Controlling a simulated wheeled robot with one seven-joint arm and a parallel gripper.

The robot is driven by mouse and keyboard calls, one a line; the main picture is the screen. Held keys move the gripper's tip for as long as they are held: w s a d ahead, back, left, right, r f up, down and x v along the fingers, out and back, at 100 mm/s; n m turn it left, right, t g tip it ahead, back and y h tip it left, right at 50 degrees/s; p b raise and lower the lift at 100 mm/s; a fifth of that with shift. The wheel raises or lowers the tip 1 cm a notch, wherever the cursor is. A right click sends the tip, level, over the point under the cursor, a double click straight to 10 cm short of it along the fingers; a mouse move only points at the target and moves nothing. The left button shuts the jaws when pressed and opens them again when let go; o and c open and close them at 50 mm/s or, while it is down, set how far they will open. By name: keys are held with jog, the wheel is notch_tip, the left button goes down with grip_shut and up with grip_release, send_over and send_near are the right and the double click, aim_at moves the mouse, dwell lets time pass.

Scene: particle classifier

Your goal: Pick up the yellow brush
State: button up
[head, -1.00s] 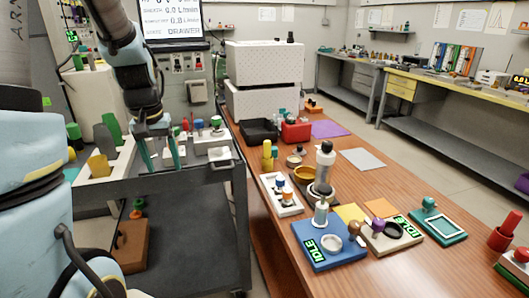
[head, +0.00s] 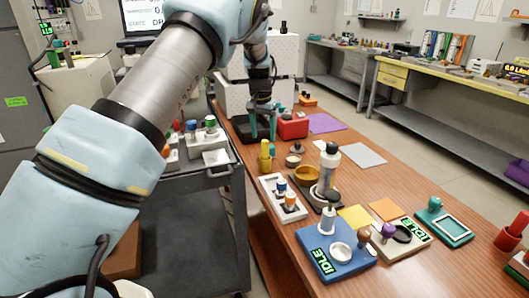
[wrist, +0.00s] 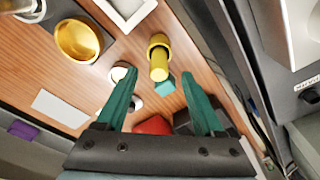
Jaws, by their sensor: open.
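A yellow upright piece with a round top, which I take for the yellow brush (head: 265,157), stands on the wooden table near its left edge. In the wrist view the yellow brush (wrist: 158,62) shows between and beyond my fingertips, not touching either finger as far as I can see. My gripper (head: 263,130) has green fingers pointing down over the table, farther back than the brush, near the black tray. In the wrist view my gripper (wrist: 157,70) is open and empty. The bristles cannot be made out.
A teal piece (wrist: 163,84) stands close beside the brush. A red box (head: 293,127) and a black tray (head: 240,122) lie behind. The grey cart (head: 200,240) is at left.

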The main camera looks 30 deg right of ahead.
aim_at(265, 148)
jog(key=shift+w+d+f+p, duration=0.15)
jog(key=shift+f+p, duration=0.25)
jog(key=shift+f, duration=0.7)
jog(key=shift+w+d+f+p, duration=0.15)
jog(key=shift+f+p, duration=0.3)
jog(key=shift+f, duration=0.7)
jog(key=shift+d+f+p, duration=0.15)
jog(key=shift+f+p, duration=0.25)
jog(key=shift+f, duration=0.7)
jog(key=shift+c, duration=0.2)
grip_shut()
